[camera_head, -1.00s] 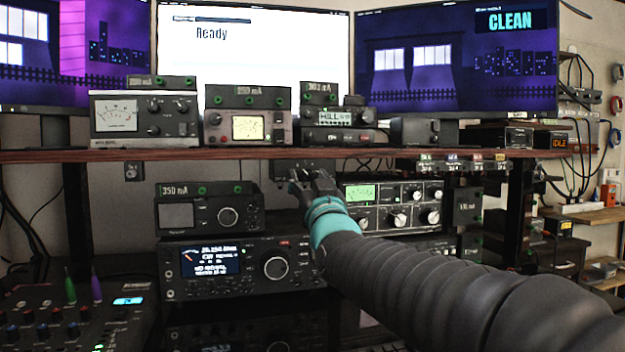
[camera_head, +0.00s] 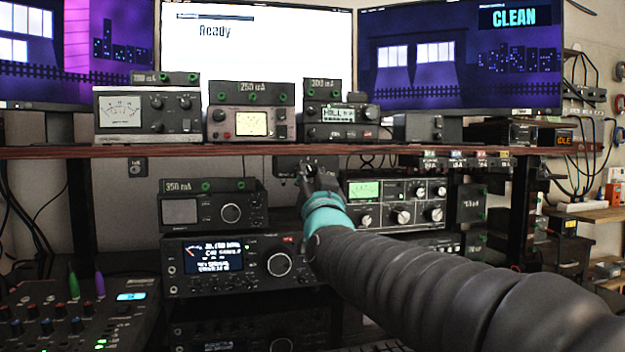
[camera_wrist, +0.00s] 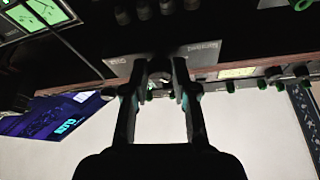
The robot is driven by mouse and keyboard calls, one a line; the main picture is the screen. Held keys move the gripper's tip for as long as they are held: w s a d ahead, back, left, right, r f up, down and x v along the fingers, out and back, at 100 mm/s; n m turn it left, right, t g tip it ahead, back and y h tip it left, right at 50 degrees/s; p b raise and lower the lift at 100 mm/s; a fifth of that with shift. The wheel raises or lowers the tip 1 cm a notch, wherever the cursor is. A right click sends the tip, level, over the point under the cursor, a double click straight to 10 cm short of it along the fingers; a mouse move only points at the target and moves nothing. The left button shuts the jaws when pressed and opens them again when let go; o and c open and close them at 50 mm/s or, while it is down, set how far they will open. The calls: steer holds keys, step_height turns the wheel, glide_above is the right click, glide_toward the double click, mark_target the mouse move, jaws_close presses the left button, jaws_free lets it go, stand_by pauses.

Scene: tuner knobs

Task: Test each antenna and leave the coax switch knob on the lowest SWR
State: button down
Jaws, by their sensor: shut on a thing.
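My gripper (camera_head: 308,168) is at a small dark box (camera_head: 285,164) under the shelf, which looks like the coax switch. In the wrist view, my gripper (camera_wrist: 160,88) has its two fingers around a small round knob (camera_wrist: 160,78) and is shut on it. The fingers hide much of the knob, and its pointer position cannot be read. A lit cream meter (camera_head: 252,124) and a white-faced meter (camera_head: 121,110) stand on the shelf. A tuner with a green-lit meter (camera_head: 365,190) is right of my gripper. Which one reads SWR, and the needle values, are not clear.
The wooden shelf (camera_head: 60,153) runs just above my gripper. A radio with a lit display (camera_head: 213,255) sits below left, under a smaller unit (camera_head: 211,208). The centre monitor (camera_head: 280,45) reads "Ready"; the right monitor (camera_head: 450,60) reads "CLEAN". Small labelled boxes hang under the shelf at right.

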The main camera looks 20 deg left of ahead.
steer(key=m+h, duration=0.1)
steer(key=m, duration=0.1)
steer(key=m+h+p, duration=0.1)
steer(key=m, duration=0.1)
steer(key=shift+s+a+r+m+t, duration=0.1)
steer(key=shift+a+r+m+t, duration=0.05)
steer(key=shift+m+t, duration=0.15)
steer(key=shift+m+h+p, duration=0.8)
steer(key=shift+m+h, duration=0.2)
steer(key=shift+m, duration=0.6)
steer(key=c, duration=0.9)
jaws_free()
steer(key=shift+s, duration=0.1)
steer(key=v, duration=1.2)
